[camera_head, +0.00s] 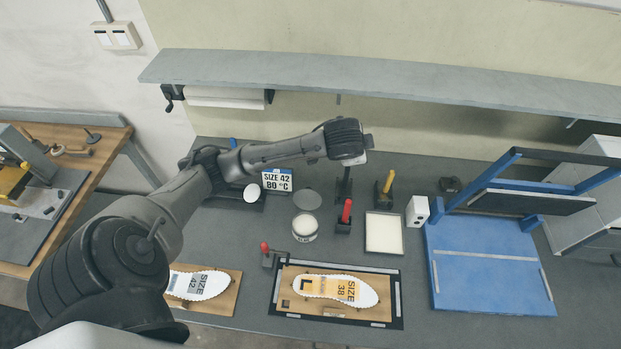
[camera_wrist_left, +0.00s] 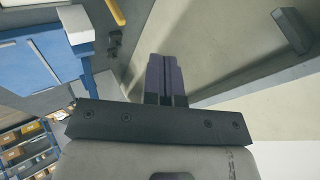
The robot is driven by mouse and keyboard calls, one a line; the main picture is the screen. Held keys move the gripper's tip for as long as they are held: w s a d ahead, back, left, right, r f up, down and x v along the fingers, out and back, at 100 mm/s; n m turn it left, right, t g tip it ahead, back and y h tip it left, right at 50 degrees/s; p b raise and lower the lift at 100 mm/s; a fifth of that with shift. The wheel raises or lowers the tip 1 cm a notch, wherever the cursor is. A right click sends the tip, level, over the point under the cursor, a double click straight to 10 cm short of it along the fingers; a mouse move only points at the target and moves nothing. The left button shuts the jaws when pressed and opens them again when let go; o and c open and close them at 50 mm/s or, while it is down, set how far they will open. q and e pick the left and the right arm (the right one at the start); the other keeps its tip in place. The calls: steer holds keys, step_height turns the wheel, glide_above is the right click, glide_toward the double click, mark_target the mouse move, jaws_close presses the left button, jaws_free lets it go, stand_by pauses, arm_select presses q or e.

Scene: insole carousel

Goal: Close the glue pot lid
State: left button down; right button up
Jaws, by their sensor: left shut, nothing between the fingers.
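The glue pot (camera_head: 305,228) is a white round jar with a pale top, standing mid-table in the head view. A grey round disc (camera_head: 307,199), which looks like its lid, is just behind the pot and off its mouth. I cannot tell whether it is hinged to the pot. My left arm reaches in from the left, and its wrist is above and behind the pot, to the right. My left gripper (camera_wrist_left: 166,78) shows in the wrist view with its dark fingers together and empty. It is clear of the pot and lid. My right gripper is not in view.
A red-handled tool (camera_head: 346,212) and a yellow-handled tool (camera_head: 386,184) stand right of the pot. A white tray (camera_head: 384,252), blue frame (camera_head: 490,265) and insole board (camera_head: 283,314) are nearby. A grey shelf (camera_head: 400,78) overhangs the back. A size sign (camera_head: 277,180) stands left.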

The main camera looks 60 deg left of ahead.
arm_select(q)
steer(key=s+a+f+g, duration=0.15)
steer(key=a+g, duration=0.25)
steer(key=a, duration=0.6)
steer(key=m+g+h, duration=0.2)
steer(key=g+h, duration=0.3)
steer(key=h, duration=0.2)
glide_toward(308, 197)
steer(key=shift+w+f+p, duration=0.15)
steer(key=shift+f+p, duration=0.3)
steer(key=shift+f, duration=2.15)
